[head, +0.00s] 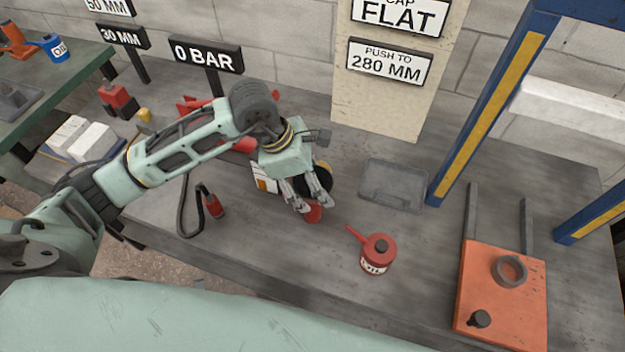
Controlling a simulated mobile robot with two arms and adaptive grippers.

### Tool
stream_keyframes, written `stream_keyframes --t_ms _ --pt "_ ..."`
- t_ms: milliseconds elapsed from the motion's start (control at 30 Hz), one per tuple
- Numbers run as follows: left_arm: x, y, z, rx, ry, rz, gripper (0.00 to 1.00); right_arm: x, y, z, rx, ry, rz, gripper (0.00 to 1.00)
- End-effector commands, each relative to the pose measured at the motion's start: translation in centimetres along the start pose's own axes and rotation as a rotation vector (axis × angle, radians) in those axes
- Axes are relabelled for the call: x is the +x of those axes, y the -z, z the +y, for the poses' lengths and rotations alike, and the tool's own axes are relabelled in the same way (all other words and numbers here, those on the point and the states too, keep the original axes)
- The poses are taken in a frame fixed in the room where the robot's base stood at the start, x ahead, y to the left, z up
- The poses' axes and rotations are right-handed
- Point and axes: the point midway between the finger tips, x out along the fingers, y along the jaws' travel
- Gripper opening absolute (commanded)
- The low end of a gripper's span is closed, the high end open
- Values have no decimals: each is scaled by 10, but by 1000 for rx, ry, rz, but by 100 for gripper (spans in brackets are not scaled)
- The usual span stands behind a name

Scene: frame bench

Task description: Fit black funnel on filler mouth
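My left gripper (313,207) is over the middle of the bench, pointing down, with its fingers apart. A small red object (313,214) shows at its fingertips; I cannot tell whether they grip it. A dark round object with a yellow edge (320,180) is partly hidden behind the gripper; I cannot tell whether it is the black funnel. An orange block (485,293) at the right carries an upright grey ring-shaped mouth (510,271), which looks open and empty, and a small black knob or cap (479,318). My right gripper is not in view.
A red oil can (378,255) stands between my gripper and the orange block, its spout pointing left. A clear shallow tray (393,186) lies behind it. A blue and yellow post (490,105) rises at the right. A red-ended black hose (212,203) lies at the left.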

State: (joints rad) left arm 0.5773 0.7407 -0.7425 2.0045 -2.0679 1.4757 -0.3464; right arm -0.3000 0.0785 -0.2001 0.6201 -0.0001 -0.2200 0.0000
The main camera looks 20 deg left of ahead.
Motion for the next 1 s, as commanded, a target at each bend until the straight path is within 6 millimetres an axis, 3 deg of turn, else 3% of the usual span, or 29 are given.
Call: stream_keyframes --t_ms 200,233,467,833,1000 --pt "6 2 0 0 0 0 40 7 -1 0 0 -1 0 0" --pt "6 2 0 0 0 0 67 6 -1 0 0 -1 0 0" --pt "5 2 0 -1 0 0 87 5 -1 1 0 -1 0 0" --pt "4 2 0 0 -1 0 88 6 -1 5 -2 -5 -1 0" --pt "-14 2 2 0 -4 1 88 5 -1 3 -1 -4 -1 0"
